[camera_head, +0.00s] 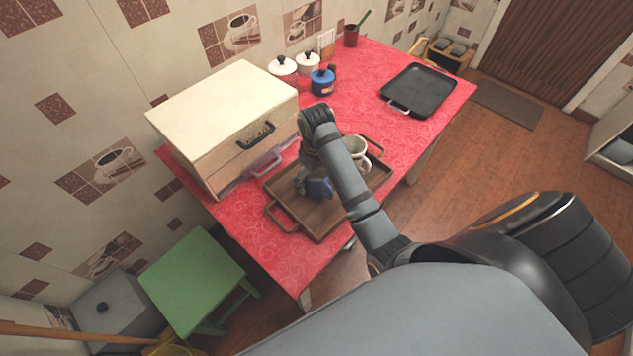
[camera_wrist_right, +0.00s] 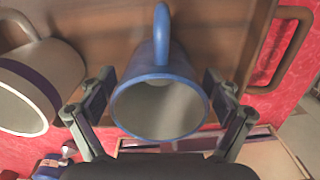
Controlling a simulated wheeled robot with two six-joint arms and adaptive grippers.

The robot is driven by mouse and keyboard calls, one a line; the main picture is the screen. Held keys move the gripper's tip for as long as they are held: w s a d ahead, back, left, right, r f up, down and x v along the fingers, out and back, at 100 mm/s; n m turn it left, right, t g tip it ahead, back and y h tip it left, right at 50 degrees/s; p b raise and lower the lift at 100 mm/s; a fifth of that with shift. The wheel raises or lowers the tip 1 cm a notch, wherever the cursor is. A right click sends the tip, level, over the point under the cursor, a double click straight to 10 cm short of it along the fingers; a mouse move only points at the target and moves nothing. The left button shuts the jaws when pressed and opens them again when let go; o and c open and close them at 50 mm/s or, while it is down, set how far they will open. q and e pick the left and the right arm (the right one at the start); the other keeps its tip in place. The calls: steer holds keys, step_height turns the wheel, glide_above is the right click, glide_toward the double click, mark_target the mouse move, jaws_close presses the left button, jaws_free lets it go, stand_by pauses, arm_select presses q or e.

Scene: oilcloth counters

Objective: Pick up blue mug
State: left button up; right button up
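The blue mug (camera_head: 319,188) stands on a brown wooden tray (camera_head: 322,229) on the red counter, partly hidden by my right arm in the head view. In the right wrist view the blue mug (camera_wrist_right: 160,95) is between the two fingers, its handle pointing away at the top. My right gripper (camera_wrist_right: 160,92) is open around the mug, with a finger on each side; small gaps seem to show between the pads and the mug. In the head view my right gripper (camera_head: 305,180) is over the tray, mostly covered by its own arm. My left gripper is in neither view.
A white mug (camera_head: 357,146) stands on the tray beside the blue one; it also shows in the wrist view (camera_wrist_right: 45,75). A wooden box (camera_head: 225,120) stands left of the tray. Canisters, including a blue one (camera_head: 322,84), and a black pan (camera_head: 420,90) are further back.

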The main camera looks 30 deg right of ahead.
steer(key=c, duration=1.2)
steer(key=shift+o, duration=0.2)
steer(key=shift+r, duration=0.1)
steer(key=shift+r+p, duration=0.35)
steer(key=shift+p, duration=0.05)
step_height(320, 180, up, 3)
steer(key=shift+r+p, duration=0.1)
steer(key=shift+p, duration=1.1)
steer(key=s+d+r+p, duration=0.5)
steer(key=s+r+p, duration=0.2)
steer(key=s, duration=0.6)
steer(key=shift+r, duration=0.95)
